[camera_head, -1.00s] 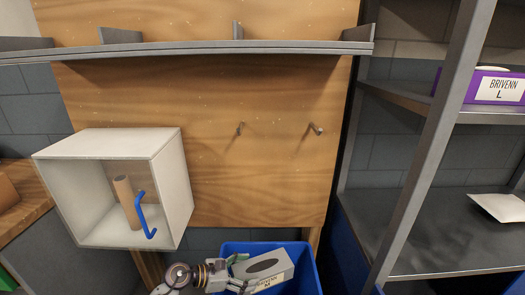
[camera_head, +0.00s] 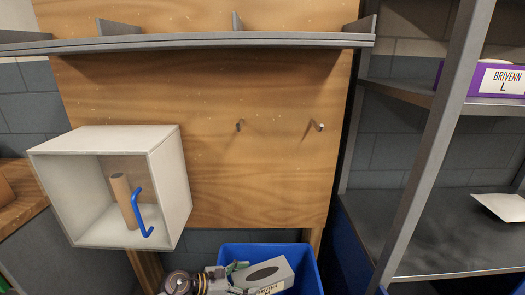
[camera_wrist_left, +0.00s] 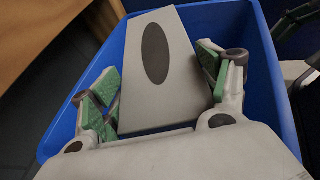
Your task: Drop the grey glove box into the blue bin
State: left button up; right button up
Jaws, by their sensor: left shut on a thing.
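The grey glove box (camera_head: 266,273) has a dark oval opening on top and a label reading BRIVENN M. It is over the blue bin (camera_head: 235,249), partly within its rim. In the left wrist view the box (camera_wrist_left: 165,75) lies between the green-padded fingers of my left gripper (camera_wrist_left: 160,100), which is shut on it. The blue bin's walls (camera_wrist_left: 265,60) show around the box. My left gripper also shows at the bottom of the head view (camera_head: 235,279). Parts that look like my right gripper (camera_wrist_left: 302,45) show at the right edge of the wrist view, cut off.
A white open-fronted box (camera_head: 180,185) with a brown tube (camera_head: 125,200) and a blue hook (camera_head: 141,214) is left of the bin. A wooden board (camera_head: 270,180) with two pegs stands behind. A metal shelf (camera_head: 425,150) holds a purple box (camera_head: 490,79) at right.

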pick_arm(q)
jog(key=o, duration=1)
jog(key=shift+a, duration=0.2)
jog(key=v, duration=1.1)
jog(key=shift+s+a, duration=0.2)
jog(key=shift+a, duration=0.05)
jog(key=shift+r, duration=0.1)
